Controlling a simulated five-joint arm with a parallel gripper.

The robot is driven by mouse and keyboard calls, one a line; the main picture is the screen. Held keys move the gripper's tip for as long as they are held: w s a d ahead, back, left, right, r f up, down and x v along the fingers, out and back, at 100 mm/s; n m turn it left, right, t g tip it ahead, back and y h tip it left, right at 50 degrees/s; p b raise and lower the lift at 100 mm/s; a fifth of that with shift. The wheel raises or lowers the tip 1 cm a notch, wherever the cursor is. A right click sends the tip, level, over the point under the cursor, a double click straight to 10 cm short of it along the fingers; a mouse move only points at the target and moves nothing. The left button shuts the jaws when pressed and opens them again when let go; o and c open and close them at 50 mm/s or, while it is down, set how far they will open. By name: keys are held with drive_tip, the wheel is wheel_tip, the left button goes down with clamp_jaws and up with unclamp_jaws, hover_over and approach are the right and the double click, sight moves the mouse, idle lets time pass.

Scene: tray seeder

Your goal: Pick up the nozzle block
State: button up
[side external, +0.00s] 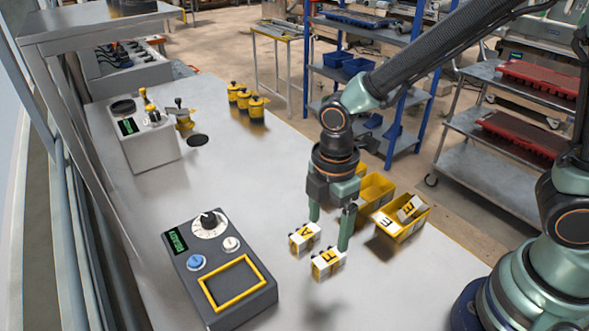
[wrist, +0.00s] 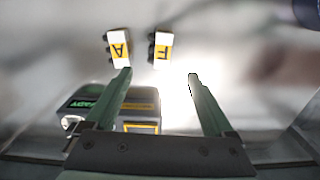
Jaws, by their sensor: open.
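Two small white nozzle blocks with yellow bands stand side by side on the metal table, with a gap between them. One is marked A (side external: 304,237) and the other F (side external: 327,263). In the wrist view block A (wrist: 118,49) is at upper left and block F (wrist: 161,48) is to its right. My gripper (side external: 329,233) is open and empty, fingers pointing down near the blocks. In the wrist view both blocks lie beyond the fingertips (wrist: 159,76). Whether a finger touches a block I cannot tell.
A yellow bin (side external: 408,234) with lettered blocks stands right of my gripper, near the table edge, another yellow bin (side external: 376,187) behind it. A dark control box (side external: 243,304) with a yellow-framed recess is at front left. The middle of the table is clear.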

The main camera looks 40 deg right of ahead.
sight(326, 256)
drive_tip(key=shift+d+f, duration=0.15)
drive_tip(key=shift+f, duration=2.05)
drive_tip(key=shift+d+f, duration=0.1)
drive_tip(key=shift+f, duration=2.05)
drive_tip(key=shift+w, duration=0.1)
clamp_jaws()
